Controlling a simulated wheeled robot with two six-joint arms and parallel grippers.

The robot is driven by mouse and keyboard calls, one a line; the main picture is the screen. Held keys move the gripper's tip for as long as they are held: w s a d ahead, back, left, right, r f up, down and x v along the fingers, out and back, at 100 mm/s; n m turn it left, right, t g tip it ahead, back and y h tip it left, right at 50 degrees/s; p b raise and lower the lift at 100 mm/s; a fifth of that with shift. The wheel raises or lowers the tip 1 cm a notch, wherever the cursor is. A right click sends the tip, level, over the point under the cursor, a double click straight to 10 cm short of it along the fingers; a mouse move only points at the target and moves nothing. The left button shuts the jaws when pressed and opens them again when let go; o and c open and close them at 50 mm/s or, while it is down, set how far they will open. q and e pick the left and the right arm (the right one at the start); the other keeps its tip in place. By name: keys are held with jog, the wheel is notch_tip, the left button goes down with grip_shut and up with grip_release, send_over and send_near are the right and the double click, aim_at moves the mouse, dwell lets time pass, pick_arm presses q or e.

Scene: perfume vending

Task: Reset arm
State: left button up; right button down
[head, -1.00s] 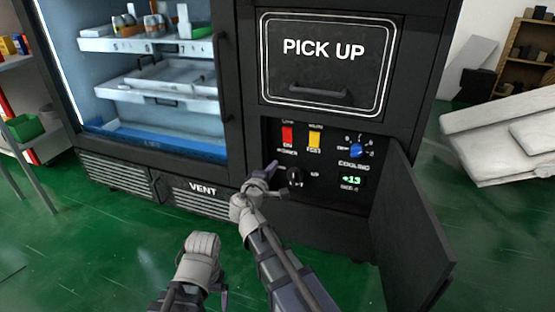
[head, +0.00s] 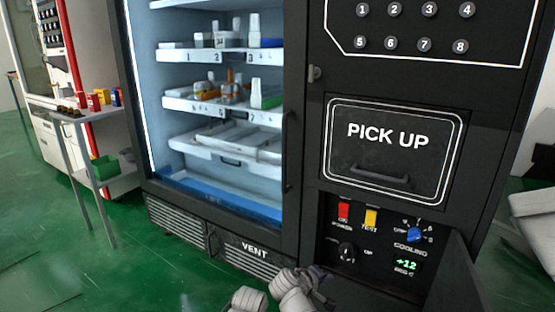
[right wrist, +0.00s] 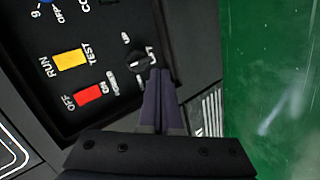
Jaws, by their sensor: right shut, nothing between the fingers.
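My right gripper (head: 318,272) is at the bottom of the head view, in front of the lower part of the control panel (head: 378,285). In the right wrist view its two dark fingers (right wrist: 160,73) are together and empty. Their tips appear close to the black lift knob (right wrist: 138,62), which also shows in the head view (head: 346,252); I cannot tell whether they touch it. My left gripper does not show.
The panel has a red switch (head: 344,211), a yellow switch (head: 370,218), a blue cooling dial (head: 414,234) and a display (head: 406,265) reading +12. Its open door (head: 458,285) stands at the right. The pick-up hatch (head: 390,150) is shut. Green floor (head: 60,235) is clear at left.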

jog(key=s+a+m+g+y+p, duration=0.1)
jog(key=s+a+g+y+p, duration=0.3)
jog(key=s, duration=0.5)
jog(key=s+a+m+g+y+p, duration=0.15)
jog(key=s+a+g+p, duration=0.25)
jog(key=s+a, duration=0.4)
pick_arm(q)
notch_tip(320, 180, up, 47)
jog(key=p, duration=3.6)
jog(key=shift+p, duration=0.4)
pick_arm(e)
notch_tip(320, 180, up, 38)
jog(key=d, duration=0.1)
jog(key=shift+s+y, duration=0.4)
jog(key=shift+y, duration=0.05)
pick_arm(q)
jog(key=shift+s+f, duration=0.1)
pick_arm(e)
jog(key=shift+d+f, duration=0.1)
jog(key=shift+f, duration=0.05)
